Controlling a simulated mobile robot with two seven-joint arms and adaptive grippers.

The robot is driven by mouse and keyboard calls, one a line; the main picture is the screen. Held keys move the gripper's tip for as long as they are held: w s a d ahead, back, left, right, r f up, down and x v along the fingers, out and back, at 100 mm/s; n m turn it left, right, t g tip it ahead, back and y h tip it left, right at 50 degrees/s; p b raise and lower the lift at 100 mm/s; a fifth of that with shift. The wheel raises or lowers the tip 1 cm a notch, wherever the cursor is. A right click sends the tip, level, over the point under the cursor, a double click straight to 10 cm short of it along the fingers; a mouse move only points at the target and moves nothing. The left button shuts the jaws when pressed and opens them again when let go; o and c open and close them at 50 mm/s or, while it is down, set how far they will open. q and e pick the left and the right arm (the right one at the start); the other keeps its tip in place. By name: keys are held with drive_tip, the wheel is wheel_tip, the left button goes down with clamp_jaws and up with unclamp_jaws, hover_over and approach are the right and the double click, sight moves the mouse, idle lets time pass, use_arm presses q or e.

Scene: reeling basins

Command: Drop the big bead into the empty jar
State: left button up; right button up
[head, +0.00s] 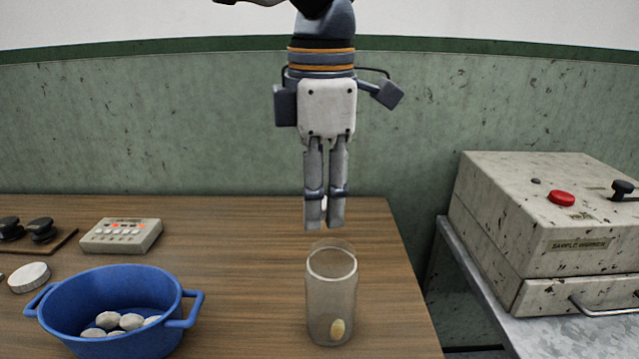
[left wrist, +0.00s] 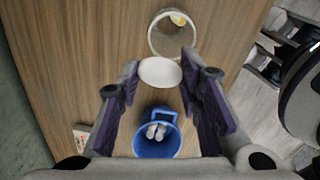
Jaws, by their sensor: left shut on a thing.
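My left gripper (head: 325,222) points straight down above the clear jar (head: 318,290), fingertips a little over its rim. It is shut on a white oval piece (head: 323,203), mostly hidden by the fingers in the head view. In the left wrist view the white piece (left wrist: 160,72) sits between the fingertips (left wrist: 159,80), with the jar (left wrist: 153,42) beyond it. I cannot tell if this is the bead. The jar stands upright and is not empty: a small yellowish oval (head: 337,329) lies at its bottom. My right gripper is not in view.
A blue two-handled basin (head: 75,290) with several whitish lumps (head: 120,320) stands left of the jar. A button box (head: 122,235) and a white disc (head: 29,277) lie behind it. The table's right edge is close to the jar. A speckled machine (head: 550,220) stands further right.

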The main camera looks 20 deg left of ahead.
use_arm(q)
drive_tip(key=o, duration=0.7)
drive_tip(key=r, duration=1.2)
drive_tip(key=shift+s+d, duration=0.15)
drive_tip(key=shift+s, duration=0.05)
